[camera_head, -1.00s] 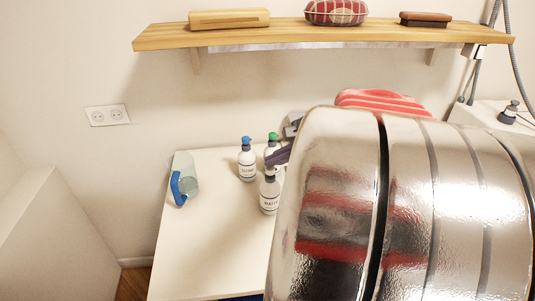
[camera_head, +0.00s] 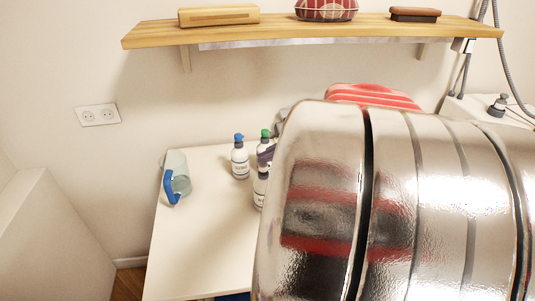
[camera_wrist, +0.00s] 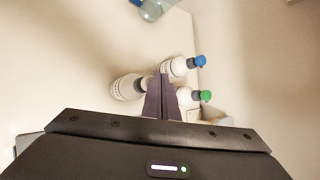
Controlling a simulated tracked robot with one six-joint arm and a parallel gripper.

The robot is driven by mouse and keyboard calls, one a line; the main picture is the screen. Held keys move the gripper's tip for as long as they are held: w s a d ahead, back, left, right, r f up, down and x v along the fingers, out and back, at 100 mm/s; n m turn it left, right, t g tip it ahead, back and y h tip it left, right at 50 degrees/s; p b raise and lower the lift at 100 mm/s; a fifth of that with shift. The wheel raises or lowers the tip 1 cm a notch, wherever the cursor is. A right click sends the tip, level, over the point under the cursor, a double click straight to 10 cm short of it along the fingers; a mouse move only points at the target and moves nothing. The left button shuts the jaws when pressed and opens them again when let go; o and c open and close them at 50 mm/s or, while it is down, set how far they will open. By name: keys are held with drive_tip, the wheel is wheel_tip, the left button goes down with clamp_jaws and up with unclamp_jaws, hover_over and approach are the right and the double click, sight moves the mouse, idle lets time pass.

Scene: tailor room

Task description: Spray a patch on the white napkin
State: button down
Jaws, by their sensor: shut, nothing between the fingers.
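My gripper (camera_wrist: 160,97) is shut and empty in the wrist view, its dark fingers pointing among the bottles. A white bottle with a blue top (camera_head: 240,160) stands on the table; it also shows in the wrist view (camera_wrist: 177,67). A green-topped bottle (camera_head: 265,139) is to its right, also in the wrist view (camera_wrist: 187,96). A third white bottle (camera_head: 260,191) stands nearer the front, left of the fingers in the wrist view (camera_wrist: 127,88). I cannot tell whether the fingers touch any bottle. In the head view my gripper (camera_head: 265,154) is mostly hidden. No white napkin is visible.
A clear pitcher with a blue handle (camera_head: 176,175) stands at the left of the white table (camera_head: 205,245). The table's front left is clear. A wooden shelf (camera_head: 280,33) hangs above. A red striped item (camera_head: 372,96) is behind. My shiny arm blocks much of the right.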

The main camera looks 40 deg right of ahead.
drive_tip(key=shift+r, duration=0.25)
drive_tip(key=shift+r, duration=2.95)
drive_tip(key=shift+a, duration=0.1)
drive_tip(key=s+a+f+n+g, duration=0.1)
drive_tip(key=a+f+n+g, duration=0.1)
drive_tip(key=a+f+n, duration=0.35)
drive_tip(key=s+a+f+n+g, duration=0.1)
drive_tip(key=a+f+n+g, duration=0.1)
drive_tip(key=a+n, duration=0.65)
drive_tip(key=s+a+r+n, duration=0.1)
drive_tip(key=s+a+n, duration=0.2)
drive_tip(key=a+n, duration=0.2)
drive_tip(key=s+a+r+n+h, duration=0.1)
drive_tip(key=s+a+n, duration=0.2)
drive_tip(key=a+n, duration=0.3)
drive_tip(key=shift+s+a+n, duration=0.3)
drive_tip(key=shift+s+a, duration=0.1)
drive_tip(key=shift+a, duration=0.9)
